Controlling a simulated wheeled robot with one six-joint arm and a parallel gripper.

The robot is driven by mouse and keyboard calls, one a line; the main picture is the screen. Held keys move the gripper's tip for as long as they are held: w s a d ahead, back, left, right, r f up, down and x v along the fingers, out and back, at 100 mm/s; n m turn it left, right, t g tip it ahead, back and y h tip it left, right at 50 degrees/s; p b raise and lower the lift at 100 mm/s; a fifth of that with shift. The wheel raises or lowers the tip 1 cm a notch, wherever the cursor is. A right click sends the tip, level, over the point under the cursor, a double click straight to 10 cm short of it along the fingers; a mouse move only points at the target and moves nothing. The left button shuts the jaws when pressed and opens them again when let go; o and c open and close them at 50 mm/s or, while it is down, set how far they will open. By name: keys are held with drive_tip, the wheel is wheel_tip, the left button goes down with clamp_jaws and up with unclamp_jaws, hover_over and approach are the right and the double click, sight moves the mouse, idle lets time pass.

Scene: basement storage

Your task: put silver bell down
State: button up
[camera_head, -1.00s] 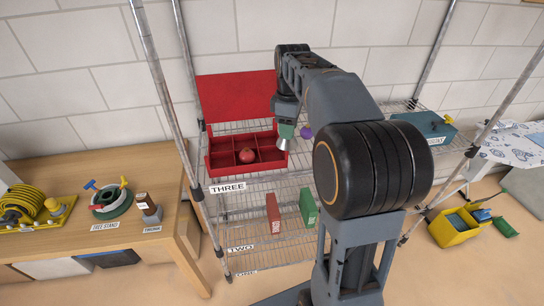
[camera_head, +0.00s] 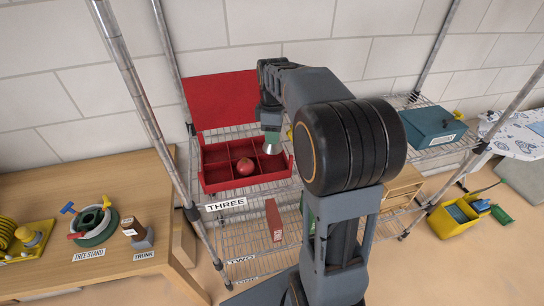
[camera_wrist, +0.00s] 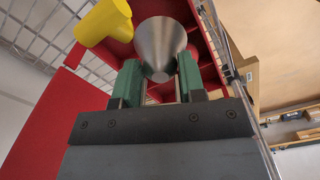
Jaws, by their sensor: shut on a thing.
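The silver bell (camera_wrist: 160,42) is a smooth metal cone between the green fingers of my gripper (camera_wrist: 157,82) in the wrist view. My gripper (camera_head: 271,128) is shut on it. In the head view the bell (camera_head: 272,146) hangs wide end down, over the right rear part of the open red box (camera_head: 240,187). The box has divided compartments and stands on the shelf labelled THREE. A red ball (camera_head: 245,166) lies in a front middle compartment. Whether the bell touches the box floor or a divider cannot be told.
A yellow object (camera_wrist: 104,22) is close beside the box in the wrist view. The raised red lid (camera_head: 222,100) stands behind the box. A blue-green box (camera_head: 432,127) sits on the shelf's right side. Metal posts (camera_head: 135,85) frame the shelf. A wooden table (camera_head: 40,195) is left.

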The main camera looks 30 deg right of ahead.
drive_tip(key=shift+f, duration=4.65)
drive_tip(key=shift+f, duration=0.1)
drive_tip(key=o, duration=0.7)
drive_tip(key=shift+c, duration=0.2)
